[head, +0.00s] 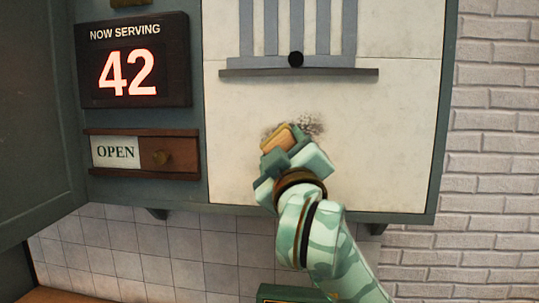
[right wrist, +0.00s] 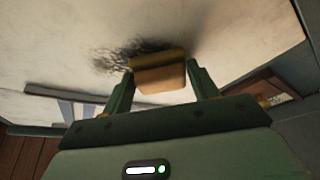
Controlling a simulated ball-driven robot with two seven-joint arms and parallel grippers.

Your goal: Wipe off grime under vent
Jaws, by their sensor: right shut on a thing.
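A dark smudge of grime (head: 311,124) marks the cream panel (head: 400,140) below the grey barred vent (head: 296,30). My right gripper (head: 284,151) is shut on a tan-orange sponge (head: 279,138) and holds it at the panel, over the lower left part of the grime. In the right wrist view the sponge (right wrist: 160,76) sits between the two green fingers, with the grime (right wrist: 130,54) spreading behind it and to its left. The sponge hides part of the grime. I cannot tell for sure whether it touches the panel. My left gripper is not in view.
A grey ledge (head: 300,72) with a dark round knob (head: 296,59) runs under the vent. Left of the panel are a "NOW SERVING 42" display (head: 133,61) and an "OPEN" slider sign (head: 142,155). White brick wall (head: 495,150) lies to the right.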

